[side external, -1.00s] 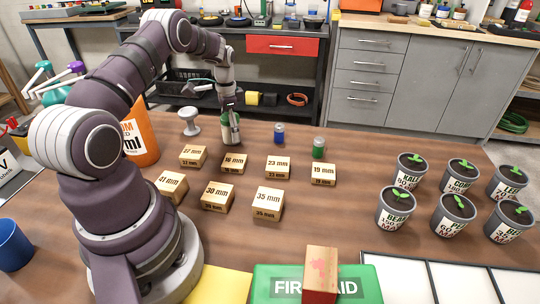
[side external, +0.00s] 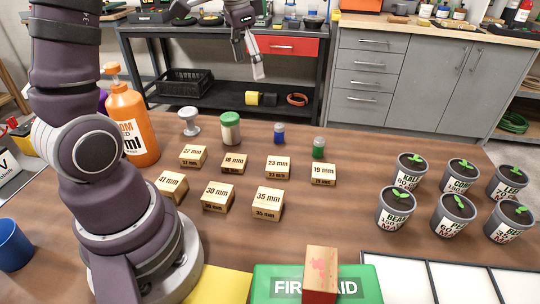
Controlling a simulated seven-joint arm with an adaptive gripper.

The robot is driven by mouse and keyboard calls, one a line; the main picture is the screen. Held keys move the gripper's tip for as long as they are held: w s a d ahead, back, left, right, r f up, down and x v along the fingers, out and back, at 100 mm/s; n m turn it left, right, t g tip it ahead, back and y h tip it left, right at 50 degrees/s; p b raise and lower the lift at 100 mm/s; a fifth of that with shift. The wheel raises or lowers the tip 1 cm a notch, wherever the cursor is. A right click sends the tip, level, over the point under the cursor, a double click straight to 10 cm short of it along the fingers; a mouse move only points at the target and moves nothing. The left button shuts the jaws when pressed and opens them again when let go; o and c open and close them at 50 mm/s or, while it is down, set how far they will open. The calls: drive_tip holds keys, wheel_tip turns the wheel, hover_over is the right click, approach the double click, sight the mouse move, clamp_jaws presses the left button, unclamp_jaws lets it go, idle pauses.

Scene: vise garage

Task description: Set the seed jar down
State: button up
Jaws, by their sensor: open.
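The seed jar, which I take to be the pale jar with a green lid (side external: 230,129), stands upright on the wooden table behind the marked wooden blocks. My gripper (side external: 257,72) is raised well above and behind the jar, to its right in the picture, in front of the dark shelf bench. It is open, with nothing between its fingers, and apart from the jar.
Wooden blocks with mm labels, such as the 35 mm one (side external: 267,204), stand in front of the jar. A white spool-shaped stand (side external: 189,121) is left of it; a blue battery-like cylinder (side external: 279,133) and a green one (side external: 318,147) are right. An orange bottle (side external: 131,125) stands far left.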

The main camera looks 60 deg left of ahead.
drive_tip(key=s+d+n+t, duration=0.1)
drive_tip(key=s+d+t, duration=0.2)
drive_tip(key=s+d, duration=0.7)
drive_tip(key=shift+s+d+f+t+h, duration=0.15)
drive_tip(key=shift+d+f+t+h, duration=0.2)
drive_tip(key=shift+d, duration=0.6)
